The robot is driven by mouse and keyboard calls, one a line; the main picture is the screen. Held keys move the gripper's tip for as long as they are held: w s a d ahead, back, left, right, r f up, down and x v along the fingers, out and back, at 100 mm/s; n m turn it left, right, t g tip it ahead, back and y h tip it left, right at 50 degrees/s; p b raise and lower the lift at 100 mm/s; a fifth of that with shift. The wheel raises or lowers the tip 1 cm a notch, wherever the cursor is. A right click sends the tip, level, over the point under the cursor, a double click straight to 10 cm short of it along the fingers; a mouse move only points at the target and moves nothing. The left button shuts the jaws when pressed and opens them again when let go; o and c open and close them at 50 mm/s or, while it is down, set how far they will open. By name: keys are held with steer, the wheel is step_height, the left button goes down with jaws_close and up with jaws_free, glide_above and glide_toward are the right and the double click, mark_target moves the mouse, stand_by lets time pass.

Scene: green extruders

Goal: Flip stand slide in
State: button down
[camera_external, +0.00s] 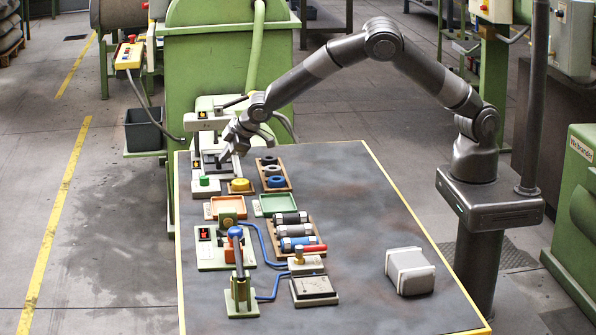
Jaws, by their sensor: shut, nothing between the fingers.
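My gripper (226,156) is at the far left of the table, pointing down and to the left, with its fingers together. It is at or just above a pale frame-like fixture (205,123) with a dark block (211,163) low inside it. I cannot tell whether the fingertips touch the block or the frame. Nothing shows between the fingers. I cannot tell which part is the stand.
A green button box (204,184), a yellow knob (240,185), an orange tray (219,209) and a green tray (272,205) stand close by. A blue-topped clamp (237,275), blue tubing and a dark-topped box (313,288) are nearer. A grey-white container (409,271) stands right; the table's right side is mostly free.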

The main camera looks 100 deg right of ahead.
steer(key=d, duration=0.7)
steer(key=shift+d, duration=0.15)
steer(key=a, duration=0.2)
steer(key=s+a, duration=0.1)
steer(key=a, duration=0.1)
steer(key=shift+s+a+r, duration=0.1)
steer(key=shift+a+r, duration=0.1)
steer(key=shift+a, duration=0.1)
steer(key=v, duration=0.9)
steer(key=shift+s+r, duration=0.15)
steer(key=shift+r, duration=0.05)
steer(key=shift+r, duration=0.1)
